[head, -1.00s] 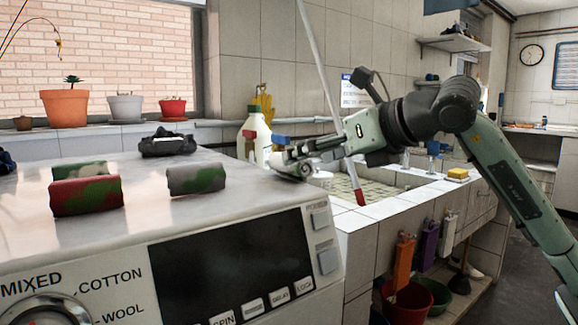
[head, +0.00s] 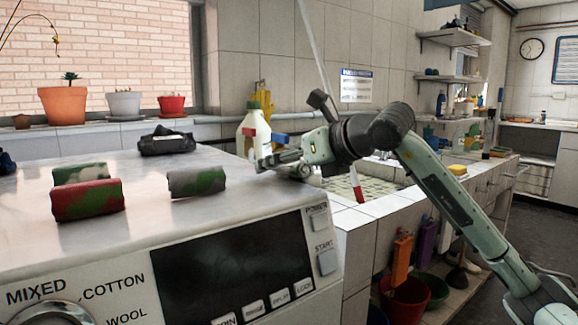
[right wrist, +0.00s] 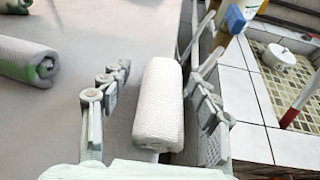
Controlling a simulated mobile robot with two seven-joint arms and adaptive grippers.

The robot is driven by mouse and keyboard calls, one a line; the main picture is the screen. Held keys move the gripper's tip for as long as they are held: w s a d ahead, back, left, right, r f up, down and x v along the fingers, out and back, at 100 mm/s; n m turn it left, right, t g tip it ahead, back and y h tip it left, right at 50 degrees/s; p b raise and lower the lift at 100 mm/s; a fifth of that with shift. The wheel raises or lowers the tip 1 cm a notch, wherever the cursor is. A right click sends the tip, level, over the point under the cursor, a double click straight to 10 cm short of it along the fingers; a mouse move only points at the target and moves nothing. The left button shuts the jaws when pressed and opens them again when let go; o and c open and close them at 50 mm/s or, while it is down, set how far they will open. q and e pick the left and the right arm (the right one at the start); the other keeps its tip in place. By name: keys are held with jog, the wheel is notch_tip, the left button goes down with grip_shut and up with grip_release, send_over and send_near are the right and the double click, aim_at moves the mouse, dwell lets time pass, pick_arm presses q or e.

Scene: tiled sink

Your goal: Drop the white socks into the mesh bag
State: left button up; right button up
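The white socks (right wrist: 160,100) are a rolled, ribbed bundle between the two fingers of my right gripper (right wrist: 158,78) in the right wrist view. The fingers are spread, with a visible gap on the left side of the roll. In the head view my right gripper (head: 278,162) is low at the washing machine's right back edge, and I cannot make out the white socks there. A black crumpled bundle (head: 167,143), perhaps the mesh bag, lies at the back of the machine top; its mesh is too small to tell. My left gripper is not in view.
A grey-green roll (head: 197,181), a red-green roll (head: 88,200) and a green roll (head: 80,173) lie on the washing machine top (head: 140,208). A white bottle (head: 253,135) stands behind my right gripper. The tiled sink (head: 375,205) is to the right.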

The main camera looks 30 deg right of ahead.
jog(key=c, duration=0.8)
jog(key=shift+c, duration=0.2)
jog(key=shift+r, duration=0.15)
jog(key=shift+r, duration=0.2)
notch_tip(320, 180, up, 4)
jog(key=shift+r+p, duration=0.1)
jog(key=shift+p, duration=0.25)
pick_arm(q)
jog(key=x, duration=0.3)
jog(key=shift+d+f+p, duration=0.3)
jog(key=shift+p, duration=0.1)
pick_arm(e)
jog(key=s+a+r, duration=0.1)
jog(key=a+r, duration=0.5)
jog(key=a, duration=0.5)
jog(key=shift+s+a, duration=0.15)
jog(key=shift+a, duration=0.15)
